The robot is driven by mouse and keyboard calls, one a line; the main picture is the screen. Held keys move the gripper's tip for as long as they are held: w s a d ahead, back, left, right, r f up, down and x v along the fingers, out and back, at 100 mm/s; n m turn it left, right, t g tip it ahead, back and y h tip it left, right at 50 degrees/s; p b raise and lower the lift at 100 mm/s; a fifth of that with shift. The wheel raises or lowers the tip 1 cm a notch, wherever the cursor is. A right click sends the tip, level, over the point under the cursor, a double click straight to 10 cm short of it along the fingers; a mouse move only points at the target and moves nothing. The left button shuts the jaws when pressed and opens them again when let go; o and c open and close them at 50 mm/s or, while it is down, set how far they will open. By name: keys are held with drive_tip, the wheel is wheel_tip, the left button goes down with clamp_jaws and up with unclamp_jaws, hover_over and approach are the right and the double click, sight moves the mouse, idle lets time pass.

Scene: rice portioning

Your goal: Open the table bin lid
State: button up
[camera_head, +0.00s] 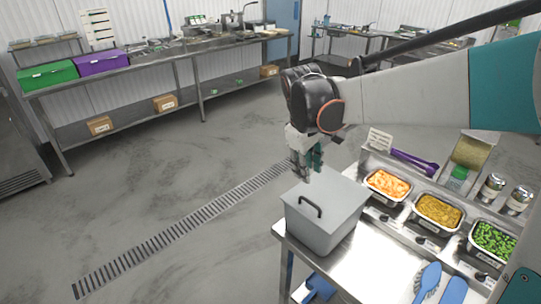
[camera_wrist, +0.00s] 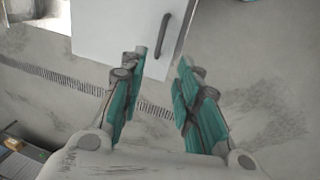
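The table bin is a grey box (camera_head: 322,235) on the left end of the steel table. Its flat grey lid (camera_head: 340,193) is on and looks closed. A dark bar handle (camera_head: 310,206) stands on the lid's near left part. My gripper (camera_head: 312,166) is above the far left edge of the lid, apart from the handle. In the wrist view my gripper (camera_wrist: 160,85) has its two teal fingers spread with nothing between them. The pale lid (camera_wrist: 115,35) and its handle (camera_wrist: 164,35) show beyond the fingertips, the handle between and above them.
Trays of orange food (camera_head: 388,185), yellow food (camera_head: 438,211) and green peas (camera_head: 493,240) stand right of the bin. A blue brush (camera_head: 428,280) lies on the steel table (camera_head: 365,272) in front. Cans (camera_head: 491,187) stand at the back right. Floor is clear left of the bin.

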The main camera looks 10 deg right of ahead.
sight(310, 202)
drive_tip(key=f+b, duration=0.1)
drive_tip(key=f, duration=0.3)
drive_tip(key=w+d+f+b, duration=0.1)
drive_tip(key=f, duration=0.3)
drive_tip(key=d+f+b, duration=0.1)
drive_tip(key=f, duration=0.4)
drive_tip(key=shift+w+d, duration=0.1)
drive_tip(key=shift+w, duration=0.1)
clamp_jaws()
